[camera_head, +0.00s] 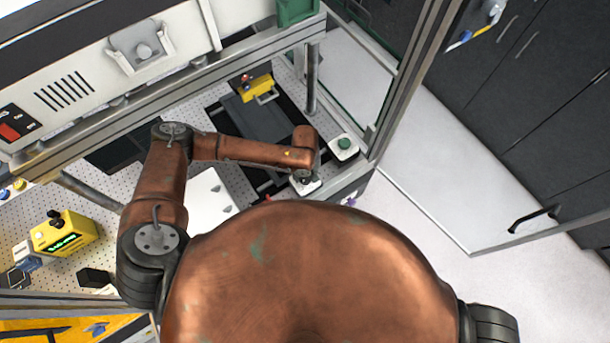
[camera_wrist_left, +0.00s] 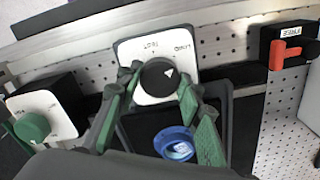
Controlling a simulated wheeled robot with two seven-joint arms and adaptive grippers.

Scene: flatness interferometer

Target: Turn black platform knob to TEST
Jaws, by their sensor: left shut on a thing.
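The black platform knob (camera_wrist_left: 158,77) sits on a white label plate (camera_wrist_left: 143,52) in the left wrist view. Its white pointer mark faces up and right, toward the right-hand label. Two labels show above the knob, too small to read surely. My left gripper (camera_wrist_left: 158,86) has its green-padded fingers on either side of the knob and is shut on it. In the head view the left gripper (camera_head: 305,178) reaches down over the white plate (camera_head: 313,186), and the knob is mostly hidden there. My right gripper is out of view.
A green knob (camera_wrist_left: 32,128) on a white plate stands at left in the wrist view; it also shows in the head view (camera_head: 344,144). A red lever (camera_wrist_left: 283,55) is at right. A yellow box (camera_head: 256,88) stands behind. A frame post (camera_head: 311,80) rises near the arm.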

